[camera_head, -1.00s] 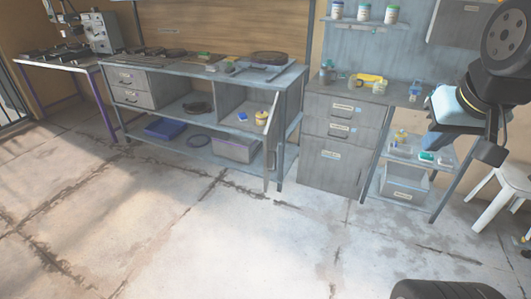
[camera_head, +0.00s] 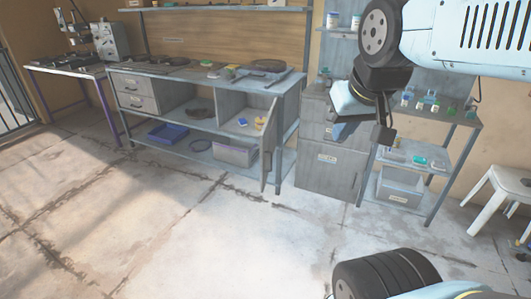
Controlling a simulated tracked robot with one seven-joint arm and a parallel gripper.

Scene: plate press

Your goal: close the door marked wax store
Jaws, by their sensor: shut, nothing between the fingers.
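One grey door (camera_head: 269,148) stands open at the right end of the long workbench, seen nearly edge-on and swung out toward me. I cannot read any marking on it. The compartment (camera_head: 236,112) behind it holds a yellow item and small things. My gripper (camera_head: 339,131) hangs at the right of the head view, in front of the grey drawer cabinet. It is to the right of the open door and apart from it. It is shut and empty; its fingers are small and dark in this view.
The grey cabinet (camera_head: 328,178) right of the door is shut and its small label is unreadable. A shelf stand (camera_head: 437,186) and a white stool (camera_head: 497,204) stand farther right. A blue tray (camera_head: 167,133) lies on the lower shelf. The concrete floor (camera_head: 150,225) in front is clear.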

